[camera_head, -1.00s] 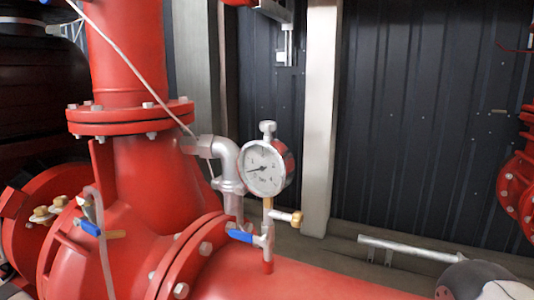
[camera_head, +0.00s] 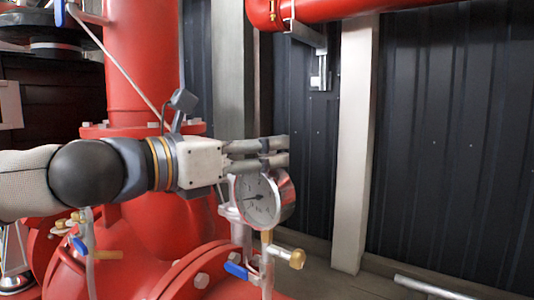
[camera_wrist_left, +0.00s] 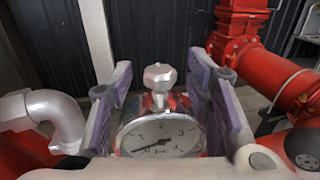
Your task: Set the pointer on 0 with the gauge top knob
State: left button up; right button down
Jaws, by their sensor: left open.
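The round white-faced pressure gauge (camera_head: 258,200) stands on a thin brass stem, and its dial also shows in the left wrist view (camera_wrist_left: 162,138). Its dark pointer slants to the lower left, toward the low end of the scale; the exact reading is too small to tell. The silver gauge top knob (camera_wrist_left: 160,78) sits upright on the gauge, between the finger pads in the wrist view. The head view hides the knob behind my fingers. My left gripper (camera_head: 284,151) is open, just above the gauge, with gaps between the pads and knob (camera_wrist_left: 160,88). My right gripper is not in view.
A grey elbow pipe (camera_wrist_left: 45,115) stands close beside the gauge. Below it are a brass fitting (camera_head: 297,259) and a blue valve handle (camera_head: 236,270). Large red pipes (camera_head: 140,70) are behind my arm. A pale post (camera_head: 352,140) stands right of the gauge.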

pick_arm(q)
jog(key=shift+x, duration=0.85)
jog(key=shift+c, duration=0.2)
grip_shut()
jog(key=shift+n+t+y, duration=0.3)
jog(key=shift+t, duration=0.1)
